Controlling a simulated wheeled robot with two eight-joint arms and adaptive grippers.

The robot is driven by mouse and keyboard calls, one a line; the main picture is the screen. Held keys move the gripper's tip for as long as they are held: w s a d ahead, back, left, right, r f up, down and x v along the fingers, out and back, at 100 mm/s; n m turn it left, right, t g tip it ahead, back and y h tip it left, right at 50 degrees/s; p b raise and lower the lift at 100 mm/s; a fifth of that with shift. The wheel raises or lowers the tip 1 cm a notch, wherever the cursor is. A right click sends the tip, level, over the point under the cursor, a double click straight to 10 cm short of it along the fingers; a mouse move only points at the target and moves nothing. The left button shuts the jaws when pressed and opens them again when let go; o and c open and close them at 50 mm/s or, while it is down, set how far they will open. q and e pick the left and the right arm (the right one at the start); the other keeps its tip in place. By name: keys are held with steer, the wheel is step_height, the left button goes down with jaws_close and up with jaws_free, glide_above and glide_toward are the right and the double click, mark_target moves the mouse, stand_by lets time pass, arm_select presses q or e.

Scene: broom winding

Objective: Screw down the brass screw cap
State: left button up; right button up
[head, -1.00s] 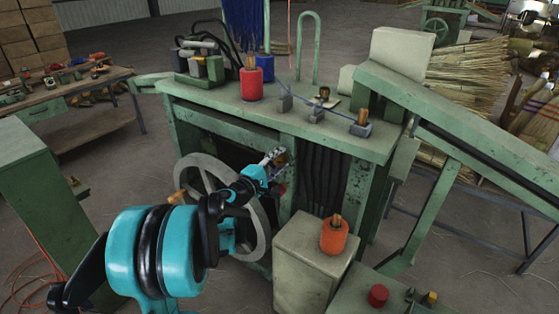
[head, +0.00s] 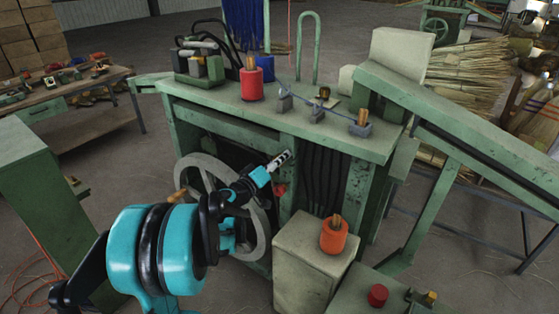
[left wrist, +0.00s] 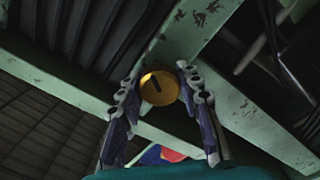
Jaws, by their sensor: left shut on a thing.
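The brass screw cap (left wrist: 159,88) shows in the left wrist view as a round golden disc with a dark slot, at the green frame of the machine. The two fingers of my left gripper (left wrist: 157,92) are on either side of it, shut on the cap. In the head view my left gripper (head: 281,160) is at the front of the green machine, just under its top edge. There its fingers hide the cap, and I cannot tell how far down the cap sits. My right gripper is not in view.
A grey wheel (head: 190,166) stands close by my left arm. A red knob (head: 280,190) is just below my gripper. A pale box (head: 300,270) with an orange spool (head: 334,236) stands to the right. A red spool (head: 252,84) stands on the machine's green top (head: 215,97).

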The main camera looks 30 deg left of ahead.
arm_select(q)
steer(key=m, duration=0.4)
steer(key=shift+m, duration=0.3)
steer(key=m, duration=0.4)
steer(key=shift+m, duration=0.4)
steer(key=o, duration=1.2)
steer(key=shift+c, duration=0.2)
steer(key=shift+s, duration=0.1)
steer(key=s, duration=1.1)
steer(key=shift+s+a, duration=0.4)
steer(key=shift+a, duration=0.05)
